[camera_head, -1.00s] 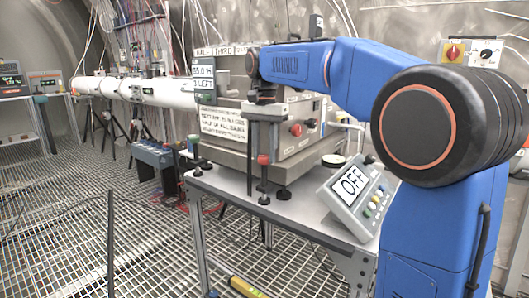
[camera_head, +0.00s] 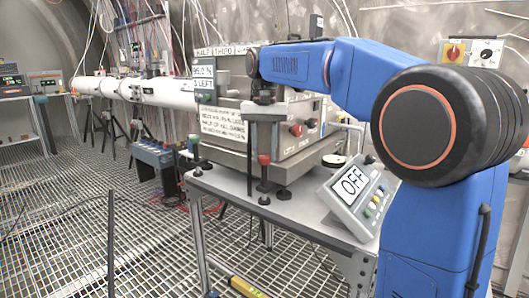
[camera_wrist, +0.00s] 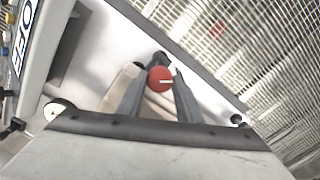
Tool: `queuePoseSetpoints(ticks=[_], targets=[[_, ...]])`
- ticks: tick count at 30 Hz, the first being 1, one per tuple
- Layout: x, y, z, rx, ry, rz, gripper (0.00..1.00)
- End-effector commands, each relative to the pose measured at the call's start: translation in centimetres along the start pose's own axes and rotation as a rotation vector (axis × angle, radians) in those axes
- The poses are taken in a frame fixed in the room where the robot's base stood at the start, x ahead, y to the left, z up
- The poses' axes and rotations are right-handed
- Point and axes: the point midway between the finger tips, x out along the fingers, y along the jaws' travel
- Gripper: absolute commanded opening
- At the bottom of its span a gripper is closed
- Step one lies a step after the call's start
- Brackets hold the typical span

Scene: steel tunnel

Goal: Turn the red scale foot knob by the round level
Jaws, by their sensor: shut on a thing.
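The red knob (camera_wrist: 160,79) has a pale line across its top. In the wrist view it sits between the two dark fingers of my gripper (camera_wrist: 156,88), which is shut on it. In the head view the red knob (camera_head: 264,160) stands above the near edge of the bench, below my wrist. A round white disc with a dark rim (camera_head: 333,160), which looks like the round level, lies right of the scale; a similar disc shows at the left in the wrist view (camera_wrist: 56,108).
A tilted display box reading OFF (camera_head: 354,187) stands at the bench's right corner. A steel box with red knobs (camera_head: 300,128) stands behind my gripper. A green knob (camera_head: 193,141) is to the left.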

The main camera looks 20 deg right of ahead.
Motion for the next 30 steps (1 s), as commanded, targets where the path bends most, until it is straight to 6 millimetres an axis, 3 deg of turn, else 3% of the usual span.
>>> queuePoseSetpoints(ticks=[4,5,6,7,20,30], targets=[[-0.1,0.0,0.0,0.001,0.001,-0.001,0.10],[-0.1,0.0,0.0,0.001,0.002,-0.001,0.39],[-0.1,0.0,0.0,0.001,0.001,-0.001,0.49],[-0.1,0.0,0.0,0.001,0.001,-0.001,0.51],[-1.0,0.0,-0.1,0.001,0.001,-0.001,0.51],[-7.1,-0.1,-0.1,0.001,0.003,-0.002,0.51]])
